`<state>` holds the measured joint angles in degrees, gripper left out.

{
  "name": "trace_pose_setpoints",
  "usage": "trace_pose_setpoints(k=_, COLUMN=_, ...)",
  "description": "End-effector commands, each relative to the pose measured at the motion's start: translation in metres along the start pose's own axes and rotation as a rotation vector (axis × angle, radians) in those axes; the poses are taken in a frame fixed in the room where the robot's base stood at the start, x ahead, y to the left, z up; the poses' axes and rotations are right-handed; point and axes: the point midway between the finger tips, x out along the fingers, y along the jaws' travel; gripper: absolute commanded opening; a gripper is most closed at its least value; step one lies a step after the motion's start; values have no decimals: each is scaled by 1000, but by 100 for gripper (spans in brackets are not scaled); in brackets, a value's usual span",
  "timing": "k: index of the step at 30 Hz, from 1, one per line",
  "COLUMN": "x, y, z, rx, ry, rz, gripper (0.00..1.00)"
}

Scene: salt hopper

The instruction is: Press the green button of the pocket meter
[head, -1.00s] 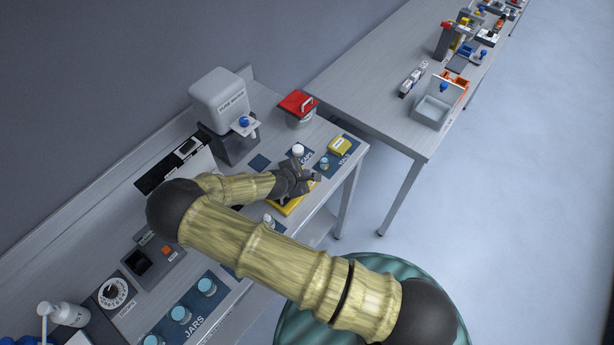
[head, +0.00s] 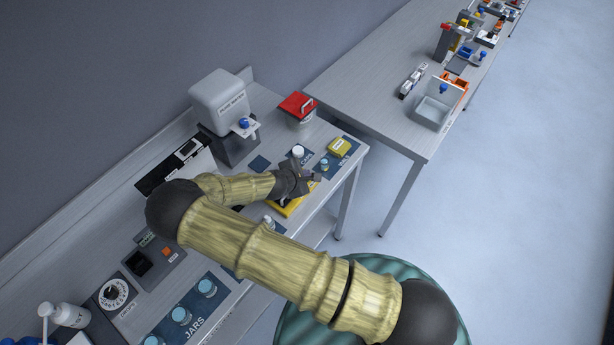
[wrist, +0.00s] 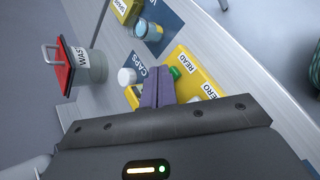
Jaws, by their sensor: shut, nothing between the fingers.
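The yellow pocket meter (head: 287,210) lies near the front edge of the bench, partly under my gripper (head: 314,177) in the head view. In the wrist view the meter (wrist: 196,72) shows labels reading READ and, partly cut off, ZERO. Its green button (wrist: 175,72) is beside the READ label, just right of the fingertips. My gripper's purple fingers (wrist: 158,72) are shut together and empty. They cover part of the meter. I cannot tell whether the tips touch it.
A white cap (wrist: 127,76) sits on the CAPS mat left of the fingers. A jar (wrist: 147,29), a small yellow box (head: 339,146) and a red-lidded waste bin (head: 298,108) stand beyond. Jars and a dial unit (head: 115,291) are nearer. Open floor lies to the right.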

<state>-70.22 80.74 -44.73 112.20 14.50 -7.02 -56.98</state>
Motion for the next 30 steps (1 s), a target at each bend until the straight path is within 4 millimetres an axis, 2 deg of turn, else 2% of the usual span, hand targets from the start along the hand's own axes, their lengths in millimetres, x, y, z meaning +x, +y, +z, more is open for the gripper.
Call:
trace_pose_setpoints(k=4, x=-6, y=4, z=4, rx=0, ry=0, rz=0, gripper=0)
trace_pose_setpoints(k=16, x=-7, y=6, z=6, rx=1, ry=0, rz=1, gripper=0)
trace_pose_setpoints(k=30, x=-34, y=25, z=24, rx=2, ry=0, rz=1, gripper=0)
